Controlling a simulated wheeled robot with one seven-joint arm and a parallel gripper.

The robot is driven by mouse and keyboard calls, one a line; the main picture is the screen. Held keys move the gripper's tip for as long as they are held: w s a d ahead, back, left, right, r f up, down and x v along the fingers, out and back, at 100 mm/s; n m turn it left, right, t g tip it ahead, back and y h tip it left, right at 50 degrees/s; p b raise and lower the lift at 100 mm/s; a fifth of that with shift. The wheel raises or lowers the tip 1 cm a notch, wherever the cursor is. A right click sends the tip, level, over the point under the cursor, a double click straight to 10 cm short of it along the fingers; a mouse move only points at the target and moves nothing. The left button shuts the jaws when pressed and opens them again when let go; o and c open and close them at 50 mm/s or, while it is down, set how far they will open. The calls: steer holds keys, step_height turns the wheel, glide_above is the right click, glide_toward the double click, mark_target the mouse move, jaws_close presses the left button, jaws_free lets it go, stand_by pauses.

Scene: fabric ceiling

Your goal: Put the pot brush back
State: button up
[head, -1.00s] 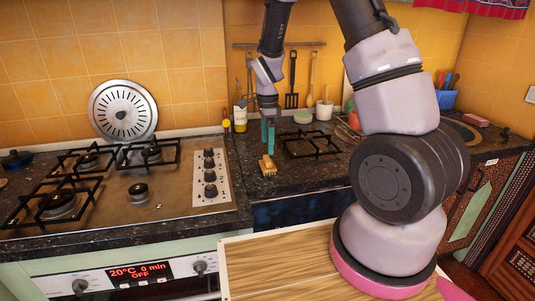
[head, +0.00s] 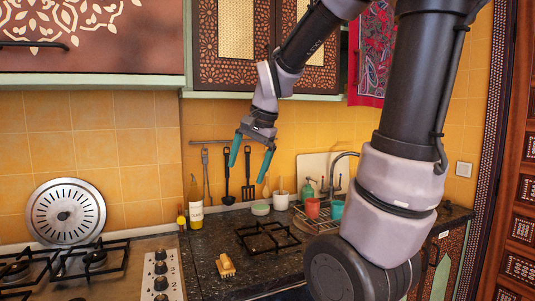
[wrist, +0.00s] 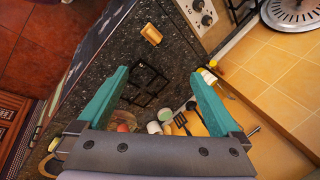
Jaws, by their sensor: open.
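The pot brush (head: 225,265), a small tan wooden block with pale bristles, lies on the dark speckled counter (head: 205,240) just right of the hob. It also shows near the top of the wrist view (wrist: 151,34). My gripper (head: 249,171) is open and empty, with its teal fingers spread. It is raised well above the counter, in front of the tiled wall, apart from the brush. In the wrist view my gripper (wrist: 160,73) has nothing between its fingers.
A bottle (head: 196,202) stands by the wall. Dark utensils hang from a wall rail (head: 222,141). A black burner grate (head: 267,237) lies right of the brush. A green bowl (head: 261,208), a white pot (head: 281,201) and a dish rack with cups stand further right. Cabinets hang above.

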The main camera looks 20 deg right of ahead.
steer(key=s+r+n+t, duration=0.1)
steer(key=s+r+n, duration=0.1)
steer(key=s, duration=0.3)
steer(key=s+d+r+n+t, duration=0.1)
steer(key=s+r+n+t, duration=0.1)
steer(key=s, duration=0.3)
steer(key=shift+s+d+r+n, duration=0.3)
steer(key=shift+r+n, duration=0.3)
steer(key=shift+n, duration=0.3)
